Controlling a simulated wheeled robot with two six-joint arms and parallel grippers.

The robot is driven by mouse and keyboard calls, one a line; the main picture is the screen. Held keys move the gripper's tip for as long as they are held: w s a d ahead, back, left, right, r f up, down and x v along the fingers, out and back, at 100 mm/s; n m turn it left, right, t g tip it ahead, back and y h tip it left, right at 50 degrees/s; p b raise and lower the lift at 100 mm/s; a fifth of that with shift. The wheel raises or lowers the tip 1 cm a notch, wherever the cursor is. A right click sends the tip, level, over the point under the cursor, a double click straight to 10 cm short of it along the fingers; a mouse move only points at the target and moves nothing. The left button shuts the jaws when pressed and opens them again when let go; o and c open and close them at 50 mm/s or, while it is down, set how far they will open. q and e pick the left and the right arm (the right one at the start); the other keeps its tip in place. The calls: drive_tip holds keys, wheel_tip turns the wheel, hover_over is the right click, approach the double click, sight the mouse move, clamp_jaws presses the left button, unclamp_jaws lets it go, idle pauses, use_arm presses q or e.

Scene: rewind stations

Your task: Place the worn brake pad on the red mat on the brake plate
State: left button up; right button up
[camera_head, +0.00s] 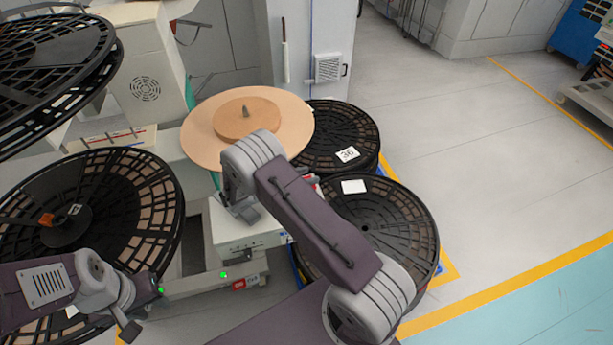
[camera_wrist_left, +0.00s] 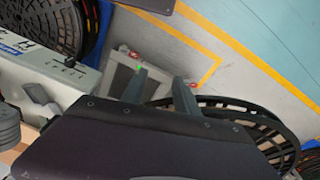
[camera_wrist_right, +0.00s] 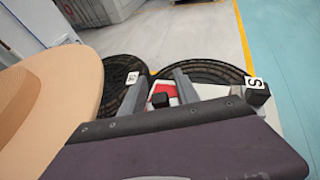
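In the right wrist view a small black block (camera_wrist_right: 160,100) shows between my right fingers, in front of a red patch (camera_wrist_right: 164,90) on a pale surface (camera_wrist_right: 210,91). I cannot tell for sure whether these are the pad, the mat and the plate. Another black block (camera_wrist_right: 257,93) is at the right. My right gripper (camera_wrist_right: 157,76) has its fingers apart, with no contact on the block visible. In the head view it (camera_head: 243,212) is beside the tan disc. My left gripper (camera_wrist_left: 159,76) is open and empty. It is low at the left in the head view (camera_head: 131,327).
A tan disc (camera_head: 200,130) with a hub stands close to my right wrist. Black reels (camera_head: 400,225) lie at the right and stand at the left (camera_head: 150,205). A white machine (camera_head: 140,55) is behind. Open floor (camera_head: 470,150) is at the right.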

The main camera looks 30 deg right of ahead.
drive_tip(key=shift+o, duration=1.1)
drive_tip(key=shift+r, duration=0.15)
drive_tip(key=shift+a+r, duration=0.2)
drive_tip(key=shift+a, duration=0.05)
drive_tip(key=p+v, duration=0.1)
drive_tip(key=v, duration=1)
drive_tip(key=shift+a+r+p, duration=0.15)
drive_tip(key=shift+a+p, duration=0.05)
drive_tip(key=shift+p, duration=0.1)
